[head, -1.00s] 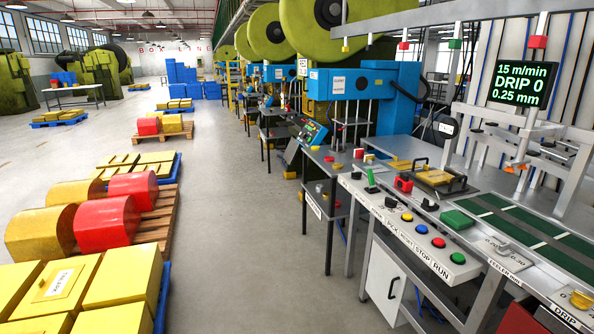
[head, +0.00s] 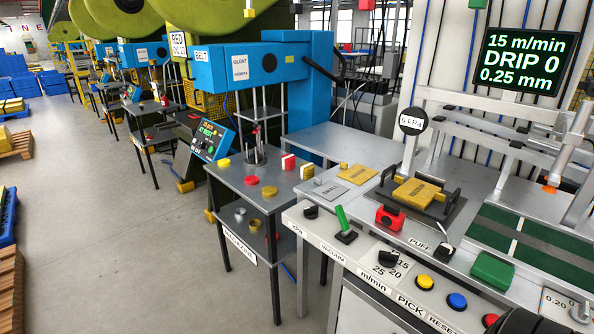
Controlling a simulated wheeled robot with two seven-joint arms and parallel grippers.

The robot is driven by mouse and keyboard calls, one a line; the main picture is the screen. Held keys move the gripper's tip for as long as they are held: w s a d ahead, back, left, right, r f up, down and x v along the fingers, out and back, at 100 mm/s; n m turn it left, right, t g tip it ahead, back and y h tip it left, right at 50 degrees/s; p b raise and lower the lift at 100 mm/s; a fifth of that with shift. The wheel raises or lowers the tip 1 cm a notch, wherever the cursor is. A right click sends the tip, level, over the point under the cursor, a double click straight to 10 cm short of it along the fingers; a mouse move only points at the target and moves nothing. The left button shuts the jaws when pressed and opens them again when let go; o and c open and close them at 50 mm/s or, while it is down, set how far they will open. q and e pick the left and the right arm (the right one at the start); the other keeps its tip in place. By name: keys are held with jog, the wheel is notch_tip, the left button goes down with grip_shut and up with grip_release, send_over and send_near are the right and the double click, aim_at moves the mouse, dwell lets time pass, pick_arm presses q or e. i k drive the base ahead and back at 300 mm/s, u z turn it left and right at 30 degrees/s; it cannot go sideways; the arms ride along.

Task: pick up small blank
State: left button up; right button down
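Neither of my grippers can be made out in the head view. A dark rounded shape (head: 518,322) cuts into the bottom right edge; I cannot tell what it is.
A yellow block (head: 417,192) sits in a dark handled fixture right of the plates. In front stand a red block (head: 390,217), a green lever (head: 341,218) and a panel of coloured buttons (head: 457,300). A green block (head: 492,270) lies by the dark green belt (head: 540,262).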

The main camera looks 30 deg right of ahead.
aim_at(329, 191)
jog(key=i, duration=2.7)
jog(key=z, duration=3.55)
